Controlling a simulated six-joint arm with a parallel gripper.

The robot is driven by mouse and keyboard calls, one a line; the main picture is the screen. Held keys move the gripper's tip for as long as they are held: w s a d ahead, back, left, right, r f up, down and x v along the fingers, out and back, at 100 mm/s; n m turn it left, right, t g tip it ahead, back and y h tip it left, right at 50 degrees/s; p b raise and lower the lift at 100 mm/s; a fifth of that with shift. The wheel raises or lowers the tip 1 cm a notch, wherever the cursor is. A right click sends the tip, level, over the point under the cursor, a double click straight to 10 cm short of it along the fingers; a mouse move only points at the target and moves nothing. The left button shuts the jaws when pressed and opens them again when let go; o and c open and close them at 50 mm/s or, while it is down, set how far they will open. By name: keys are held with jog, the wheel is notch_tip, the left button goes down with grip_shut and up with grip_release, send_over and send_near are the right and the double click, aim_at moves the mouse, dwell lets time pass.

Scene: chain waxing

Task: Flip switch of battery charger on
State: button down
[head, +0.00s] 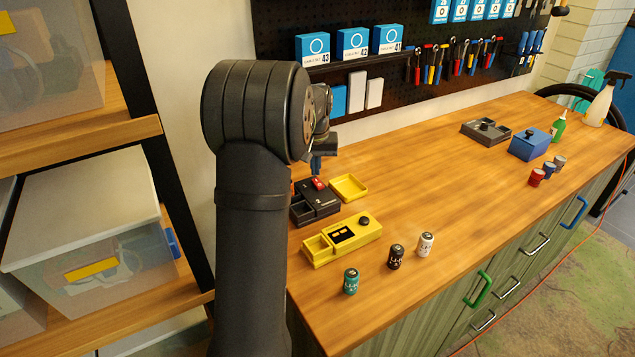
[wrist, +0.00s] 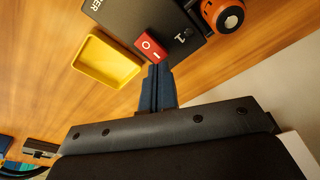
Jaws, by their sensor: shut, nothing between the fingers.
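The black battery charger (head: 322,203) sits on the wooden bench beside my arm, and part of it also shows in the wrist view (wrist: 175,22). Its red rocker switch (head: 318,184) is clear in the wrist view (wrist: 151,47), with white "O" and "I" marks. Which side is pressed I cannot tell. My gripper (head: 319,165) is shut and empty above the charger. In the wrist view its blue-grey fingertips (wrist: 158,69) are right at the switch's edge by the "I" mark; whether they touch I cannot tell. An orange, black-centred round thing (wrist: 228,15) is at the charger.
A yellow open tray (head: 349,187) lies close beside the charger. A yellow device (head: 343,240) stands in front. Teal (head: 351,281), black (head: 396,257) and white (head: 426,245) batteries stand near the bench's front edge. The middle of the bench (head: 430,180) is clear.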

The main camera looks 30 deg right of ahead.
aim_at(316, 180)
jog(key=shift+f, duration=1)
dwell(0.6)
jog(key=shift+r, duration=3.55)
jog(key=shift+f, duration=3.5)
jog(key=shift+r, duration=0.15)
